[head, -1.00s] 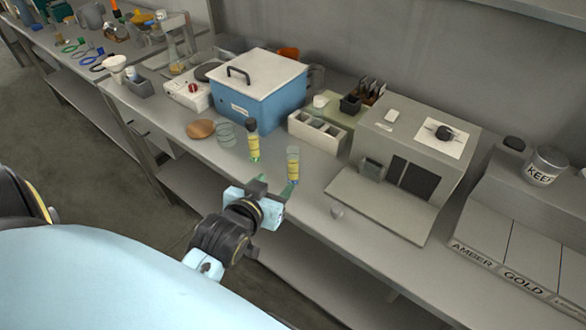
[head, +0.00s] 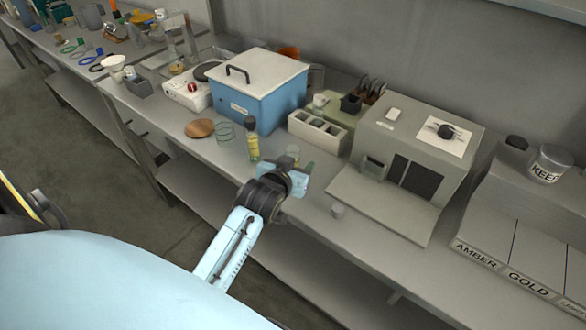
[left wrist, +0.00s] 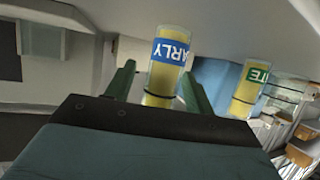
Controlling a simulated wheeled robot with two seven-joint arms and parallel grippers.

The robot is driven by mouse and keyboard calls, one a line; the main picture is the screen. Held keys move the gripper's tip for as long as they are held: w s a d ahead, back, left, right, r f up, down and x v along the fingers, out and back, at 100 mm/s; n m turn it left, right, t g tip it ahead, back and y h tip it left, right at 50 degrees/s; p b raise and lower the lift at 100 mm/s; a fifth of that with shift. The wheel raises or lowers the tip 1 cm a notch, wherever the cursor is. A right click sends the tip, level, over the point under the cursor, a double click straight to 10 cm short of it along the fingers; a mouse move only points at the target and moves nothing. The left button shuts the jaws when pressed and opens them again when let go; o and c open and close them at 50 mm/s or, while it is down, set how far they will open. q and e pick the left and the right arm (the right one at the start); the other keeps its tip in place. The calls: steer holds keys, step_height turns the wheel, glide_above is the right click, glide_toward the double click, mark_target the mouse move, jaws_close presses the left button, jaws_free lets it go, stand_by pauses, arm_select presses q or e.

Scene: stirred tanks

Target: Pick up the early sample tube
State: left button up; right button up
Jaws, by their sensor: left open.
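The early sample tube (left wrist: 168,65), a clear tube with yellow contents and a blue label reading "ARLY", shows between the two green fingers of my open left gripper (left wrist: 160,78). I cannot tell whether the fingers touch it. The late tube (left wrist: 251,88), yellow with a green label, stands apart to the right in the wrist view. In the head view it is the capped tube (head: 253,146) left of my gripper. My right gripper is not in view.
A blue box with a lid (head: 262,97) stands behind the tubes. A white rack (head: 318,134) and a grey machine (head: 405,165) stand to the right, with a small grey knob-like object (head: 337,211) in front.

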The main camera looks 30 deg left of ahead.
arm_select(q)
steer(key=shift+c, duration=0.3)
steer(key=c, duration=1)
steer(key=shift+r, duration=0.1)
steer(key=shift+c, duration=0.2)
step_height(320, 180, up, 10)
steer(key=shift+f+p, duration=0.1)
steer(key=shift+p, duration=1)
